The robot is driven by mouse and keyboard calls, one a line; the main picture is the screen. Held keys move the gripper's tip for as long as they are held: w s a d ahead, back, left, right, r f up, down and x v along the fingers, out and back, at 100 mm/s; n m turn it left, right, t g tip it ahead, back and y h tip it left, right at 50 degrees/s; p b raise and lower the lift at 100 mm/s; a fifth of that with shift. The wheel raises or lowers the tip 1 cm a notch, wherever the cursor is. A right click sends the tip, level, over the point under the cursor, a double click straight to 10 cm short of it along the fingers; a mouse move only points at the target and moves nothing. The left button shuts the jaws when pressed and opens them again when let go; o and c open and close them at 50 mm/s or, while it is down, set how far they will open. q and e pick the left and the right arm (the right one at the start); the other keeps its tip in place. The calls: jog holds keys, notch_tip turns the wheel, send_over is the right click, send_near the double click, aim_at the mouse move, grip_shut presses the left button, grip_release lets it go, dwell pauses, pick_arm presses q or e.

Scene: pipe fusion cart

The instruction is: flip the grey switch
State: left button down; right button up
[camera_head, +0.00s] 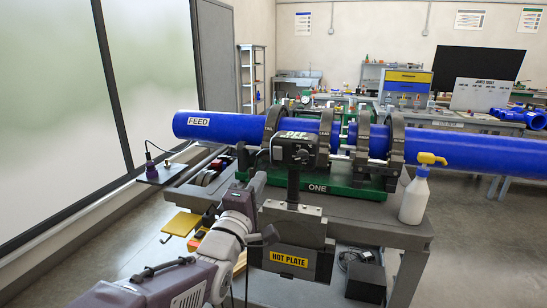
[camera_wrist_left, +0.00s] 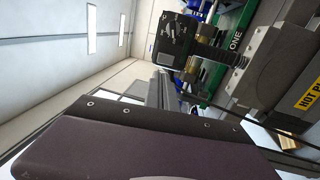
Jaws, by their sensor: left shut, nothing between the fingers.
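A black control box (camera_head: 297,149) stands on a dark post above the hot plate unit (camera_head: 290,240). The box also shows at the top of the left wrist view (camera_wrist_left: 174,42), with small light details on its face. The grey switch itself is too small to make out for certain. My left gripper (camera_head: 258,182) is shut and empty, just left of the post and a little below the box. A gap to the box cannot be judged from the head view. In the left wrist view the fingertips cannot be made out. My right gripper is not in view.
A blue pipe marked FEED (camera_head: 225,126) runs across behind the box, held by dark clamps on a green base (camera_head: 345,190). A white bottle with a yellow pump (camera_head: 414,198) stands on the cart's right.

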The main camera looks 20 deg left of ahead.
aim_at(277, 150)
pick_arm(q)
jog(key=w, duration=0.4)
jog(key=w+r, duration=0.1)
jog(key=w, duration=0.3)
jog(key=w+p, duration=0.1)
jog(key=w, duration=0.2)
jog(key=shift+w+d+r, duration=0.25)
jog(key=shift+w+r, duration=0.1)
jog(key=shift+w, duration=0.05)
